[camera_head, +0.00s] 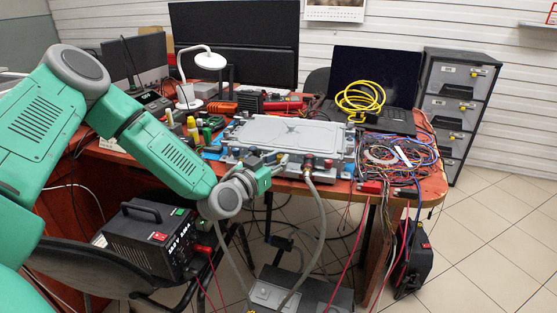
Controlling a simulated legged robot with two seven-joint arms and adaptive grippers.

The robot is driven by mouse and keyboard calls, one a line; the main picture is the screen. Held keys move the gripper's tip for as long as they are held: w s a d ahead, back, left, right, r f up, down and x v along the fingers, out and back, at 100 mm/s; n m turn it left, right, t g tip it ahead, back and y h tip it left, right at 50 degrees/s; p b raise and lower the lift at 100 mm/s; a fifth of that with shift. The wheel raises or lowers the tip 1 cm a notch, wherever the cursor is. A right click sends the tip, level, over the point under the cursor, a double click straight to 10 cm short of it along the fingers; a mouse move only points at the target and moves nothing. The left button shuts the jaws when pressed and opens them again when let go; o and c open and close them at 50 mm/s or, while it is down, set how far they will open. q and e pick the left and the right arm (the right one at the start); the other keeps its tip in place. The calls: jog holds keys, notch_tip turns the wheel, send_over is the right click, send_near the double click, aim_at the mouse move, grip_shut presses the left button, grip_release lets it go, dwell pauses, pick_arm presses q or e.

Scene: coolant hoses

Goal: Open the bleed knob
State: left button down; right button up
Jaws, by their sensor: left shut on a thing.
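A grey coolant plate (290,132) lies flat on the red-brown workbench, with fittings along its front edge. My left arm reaches in from the left, and my left gripper (280,163) is at the middle of that front edge. Its fingers are shut on a small part there, apparently the bleed knob, which the fingers mostly hide. Another grey hose (234,262) hangs below my left wrist. How far the knob is turned cannot be seen. My right gripper is out of view.
A tangle of wires (400,155) covers the bench's right side, behind it a laptop (372,85) with a yellow cable coil (360,98). A white lamp (210,60) and tools crowd the back left. A black power unit (150,240) stands low at left.

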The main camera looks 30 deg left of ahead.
pick_arm(q)
jog(key=shift+r+n+y, duration=0.2)
jog(key=shift+n+y, duration=0.2)
jog(key=shift+y, duration=0.2)
jog(key=n+y, duration=0.1)
jog(key=y, duration=0.1)
jog(key=n+y+p, duration=0.1)
jog(key=shift+d+g+y, duration=0.2)
jog(key=shift+g+y, duration=0.1)
jog(key=shift+y, duration=0.1)
jog(key=shift+w+n+g+y+p, duration=0.15)
jog(key=shift+n+g+y+p, duration=0.85)
jog(key=shift+n+y, duration=1.65)
jog(key=shift+m+g+y, duration=0.25)
jog(key=shift+g+y, duration=0.15)
jog(key=shift+y, duration=0.05)
jog(key=c, duration=1.5)
grip_release()
jog(key=shift+o, duration=0.2)
jog(key=shift+d, duration=0.1)
jog(key=shift+f+b, duration=0.1)
jog(key=shift+b, duration=0.2)
